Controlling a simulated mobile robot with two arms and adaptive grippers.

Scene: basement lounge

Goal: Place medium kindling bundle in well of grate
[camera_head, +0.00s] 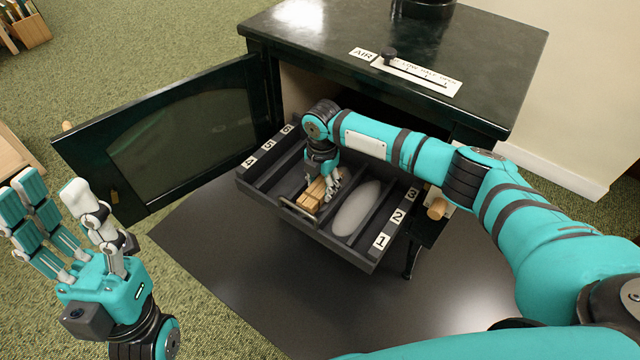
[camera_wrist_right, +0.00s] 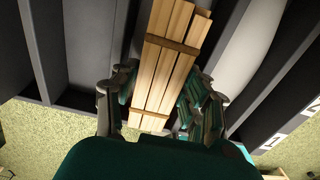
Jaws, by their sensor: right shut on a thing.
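The grate (camera_head: 262,192) is a black slatted tray with number labels, drawn out of the stove. The kindling bundle (camera_head: 311,197) is several pale wood sticks tied with two cross strips. My right gripper (camera_head: 327,192) is shut on it, over the middle of the grate. In the right wrist view the bundle (camera_wrist_right: 168,65) lies lengthwise between the fingers (camera_wrist_right: 155,105), roughly along the dark bars. I cannot tell whether it touches the grate floor. My left gripper (camera_head: 50,205) is open and empty at the far left, away from the grate.
The black stove (camera_head: 460,45) stands behind, with an AIR slider on top. Its glass door (camera_head: 170,140) is swung open to the left. A pale oval patch (camera_head: 357,208) shows in the grate, right of the bundle. A dark floor plate (camera_head: 250,275) lies below.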

